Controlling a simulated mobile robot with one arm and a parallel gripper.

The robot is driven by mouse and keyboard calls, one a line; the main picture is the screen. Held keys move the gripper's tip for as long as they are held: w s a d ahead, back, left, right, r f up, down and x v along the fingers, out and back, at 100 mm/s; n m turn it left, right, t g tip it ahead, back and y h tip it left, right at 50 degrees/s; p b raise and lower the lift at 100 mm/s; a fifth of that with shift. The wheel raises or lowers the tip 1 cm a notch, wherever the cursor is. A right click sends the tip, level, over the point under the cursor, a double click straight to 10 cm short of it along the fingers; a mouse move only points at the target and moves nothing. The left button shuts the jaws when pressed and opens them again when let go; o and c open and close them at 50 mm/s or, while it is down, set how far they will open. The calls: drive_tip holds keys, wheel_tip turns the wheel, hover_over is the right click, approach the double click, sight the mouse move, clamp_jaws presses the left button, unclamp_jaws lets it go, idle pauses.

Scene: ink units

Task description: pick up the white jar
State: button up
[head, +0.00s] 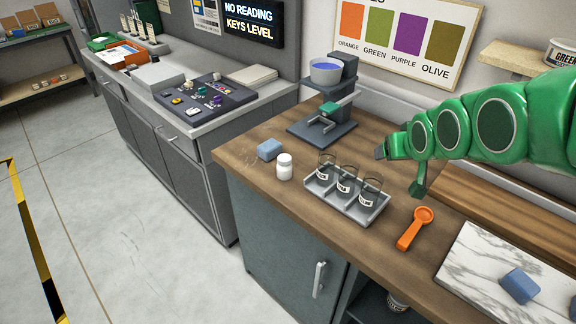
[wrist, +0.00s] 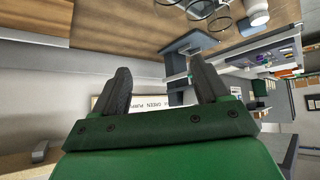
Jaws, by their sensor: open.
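The white jar (head: 285,168) stands upright on the wooden counter (head: 250,208), left of a grey tray. It has a white lid. It also shows in the wrist view, as a white jar (wrist: 257,13) at the top edge, upper right of the fingers. My gripper (head: 400,168) is at the end of the green arm, above the counter and right of the jar, well apart from it. In the wrist view my gripper (wrist: 160,72) has its two dark fingers spread, with nothing between them.
A grey tray (head: 336,203) with 3 labelled glass beakers stands between jar and gripper. A blue block (head: 270,149) is close behind the jar. A dark stand (head: 324,130) with a blue-filled bowl is behind. An orange scoop (head: 415,230) lies right. The counter's front edge is bare.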

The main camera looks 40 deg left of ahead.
drive_tip(key=s+a+n+y, duration=0.2)
drive_tip(key=a+y, duration=0.1)
drive_tip(key=a, duration=1)
drive_tip(key=n+g+y, duration=0.1)
drive_tip(key=n+y, duration=0.1)
drive_tip(key=y, duration=0.2)
hover_over(282, 159)
drive_tip(key=s+d, duration=0.1)
drive_tip(key=d, duration=0.4)
drive_tip(key=shift+h, duration=0.3)
wheel_tip(282, 159, down, 16)
drive_tip(key=shift+s+d+r, duration=0.1)
drive_tip(key=shift+r, duration=0.1)
drive_tip(key=shift+x, duration=3.95)
drive_tip(key=shift+r, duration=0.15)
drive_tip(key=shift+c, duration=0.4)
drive_tip(key=c, duration=1)
drive_tip(key=shift+r, duration=0.1)
drive_tip(key=shift+c, duration=0.2)
